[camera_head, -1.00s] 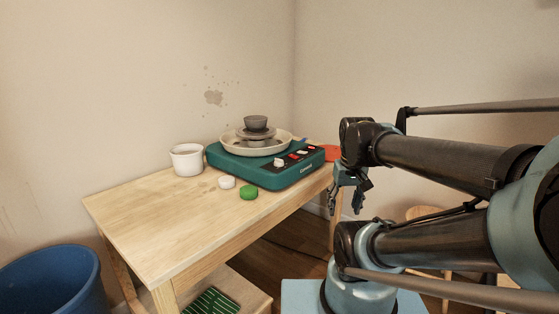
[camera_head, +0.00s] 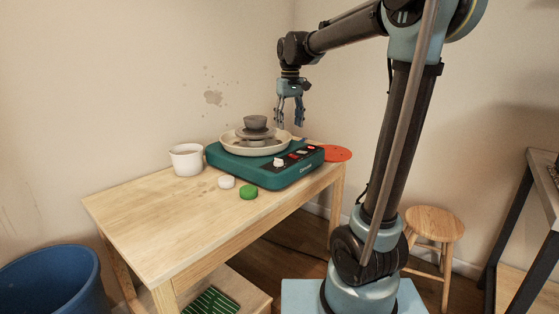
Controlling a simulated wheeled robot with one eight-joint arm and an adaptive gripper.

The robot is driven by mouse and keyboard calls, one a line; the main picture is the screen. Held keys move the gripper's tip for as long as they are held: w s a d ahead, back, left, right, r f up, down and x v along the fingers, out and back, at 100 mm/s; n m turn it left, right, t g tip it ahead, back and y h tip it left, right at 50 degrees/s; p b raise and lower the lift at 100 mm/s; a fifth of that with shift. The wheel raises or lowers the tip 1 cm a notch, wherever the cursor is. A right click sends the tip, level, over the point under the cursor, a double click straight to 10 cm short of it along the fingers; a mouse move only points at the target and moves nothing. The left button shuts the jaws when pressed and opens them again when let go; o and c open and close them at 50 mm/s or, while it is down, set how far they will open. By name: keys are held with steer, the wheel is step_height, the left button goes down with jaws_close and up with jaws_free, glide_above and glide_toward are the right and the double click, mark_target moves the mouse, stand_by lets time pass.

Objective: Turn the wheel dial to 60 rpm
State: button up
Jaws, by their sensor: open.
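The teal pottery wheel (camera_head: 263,172) sits on the far right part of the wooden table. Its white dial (camera_head: 279,162) is on the dark control panel (camera_head: 298,156) at the front face, beside small red and white buttons; the dial's setting is too small to read. A grey clay pot (camera_head: 256,126) stands in the wheel's pale splash pan (camera_head: 284,142). My gripper (camera_head: 290,124) is open and empty, fingers pointing down. In the picture it is above the right part of the wheel and apart from the dial.
A white bucket (camera_head: 187,161) stands left of the wheel. A white puck (camera_head: 226,182) and a green puck (camera_head: 248,192) lie before it, and a red disc (camera_head: 337,153) lies to its right. The front left of the wooden table (camera_head: 150,215) is clear.

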steer(key=w+a+r, duration=0.1)
steer(key=w+a, duration=0.2)
steer(key=a, duration=0.1)
glide_toward(279, 162)
steer(key=shift+n, duration=0.4)
steer(key=f, duration=0.5)
steer(key=w+f, duration=0.1)
steer(key=f, duration=0.2)
steer(key=shift+f, duration=0.2)
steer(key=c, duration=1.1)
steer(key=shift+d, duration=0.15)
